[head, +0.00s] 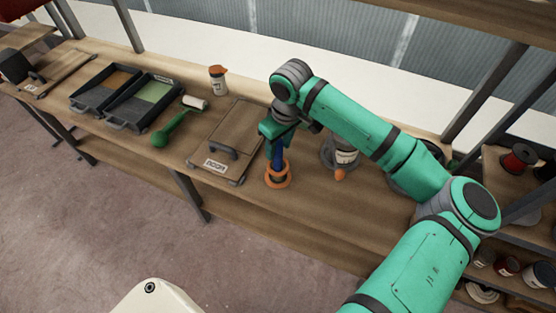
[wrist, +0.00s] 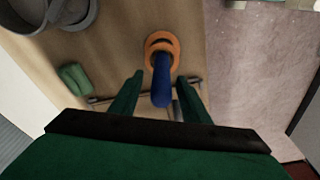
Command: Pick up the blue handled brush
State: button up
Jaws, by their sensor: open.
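The blue handle (head: 277,155) of the brush stands roughly upright on the workbench. Its lower end meets an orange ring-shaped piece (head: 278,181) near the front edge; the bristles cannot be made out. In the wrist view the blue handle (wrist: 161,88) points up toward the camera, with the orange piece (wrist: 160,42) beyond it. My gripper (head: 277,138) is above the orange piece, at the upper part of the handle. In the wrist view my gripper (wrist: 159,80) is open, with one finger on each side of the handle. I cannot tell whether either finger touches it.
A flat board with a label (head: 237,137) lies just left of the brush. A grey pot (head: 327,156) stands close on the right. The bench's front edge is near.

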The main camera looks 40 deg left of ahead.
aim_at(277, 156)
jog(key=shift+a+f, duration=0.2)
jog(key=shift+f, duration=1.2)
jog(key=shift+a+f, duration=0.15)
jog(key=shift+f, duration=1.2)
grip_shut()
